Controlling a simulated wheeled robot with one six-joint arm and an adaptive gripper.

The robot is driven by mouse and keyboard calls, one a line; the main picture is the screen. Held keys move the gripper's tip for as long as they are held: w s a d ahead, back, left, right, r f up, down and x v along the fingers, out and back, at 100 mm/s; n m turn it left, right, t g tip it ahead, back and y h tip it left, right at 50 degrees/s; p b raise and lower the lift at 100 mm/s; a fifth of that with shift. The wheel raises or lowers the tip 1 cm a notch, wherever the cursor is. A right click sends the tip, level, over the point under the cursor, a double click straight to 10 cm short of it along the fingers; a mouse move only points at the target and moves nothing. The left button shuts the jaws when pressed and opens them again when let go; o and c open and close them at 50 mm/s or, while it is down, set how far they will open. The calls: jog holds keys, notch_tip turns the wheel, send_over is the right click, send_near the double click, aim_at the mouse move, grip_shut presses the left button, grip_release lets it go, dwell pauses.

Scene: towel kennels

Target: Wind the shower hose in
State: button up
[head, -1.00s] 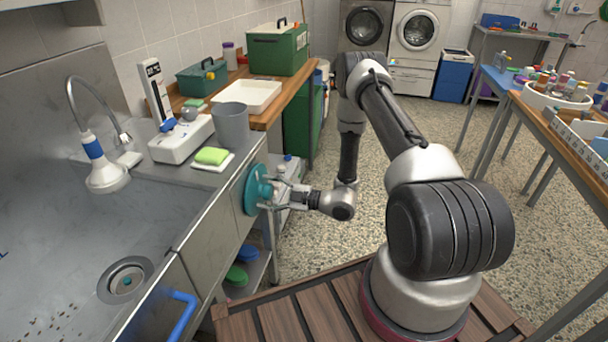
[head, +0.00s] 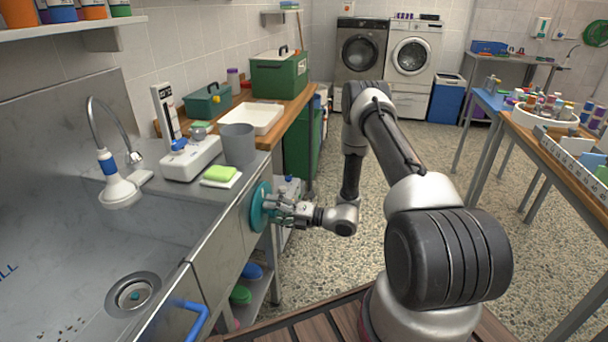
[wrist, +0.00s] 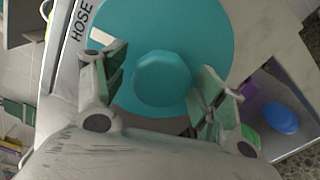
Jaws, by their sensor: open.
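A teal round reel wheel (head: 258,206) is mounted upright on the front of the steel sink counter. In the wrist view the teal disc (wrist: 208,30) fills the middle, with a raised round knob (wrist: 163,78) at its centre and the word HOSE on a pale strip beside it. My gripper (head: 283,208) is at the wheel's face. In the wrist view my gripper (wrist: 160,90) is open, its two fingers on either side of the knob, with gaps to it.
The steel counter holds a grey cup (head: 238,146), a green sponge (head: 220,173) and a white scale (head: 190,158). A blue bar handle (head: 194,322) sticks out at the sink's front. Below are shelves with a blue bowl (head: 252,271).

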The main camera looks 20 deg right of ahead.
jog(key=n, duration=0.7)
jog(key=shift+f+n, duration=0.1)
jog(key=shift+n, duration=0.3)
jog(key=n, duration=0.6)
jog(key=shift+w+d, duration=0.1)
jog(key=v, duration=0.7)
jog(key=s+a+r+n+g+h, duration=0.1)
jog(key=s+r+n+g, duration=0.5)
jog(key=r, duration=0.6)
jog(key=s+a+r+n+g+h, duration=0.1)
jog(key=s+r+n+g+h, duration=0.1)
jog(key=s+r+n+g, duration=0.4)
jog(key=s+r+n, duration=0.3)
jog(key=r+n, duration=0.1)
jog(key=r, duration=0.2)
jog(key=shift+s+a+r+h, duration=0.3)
jog(key=shift+a+r, duration=0.05)
jog(key=shift+a, duration=0.05)
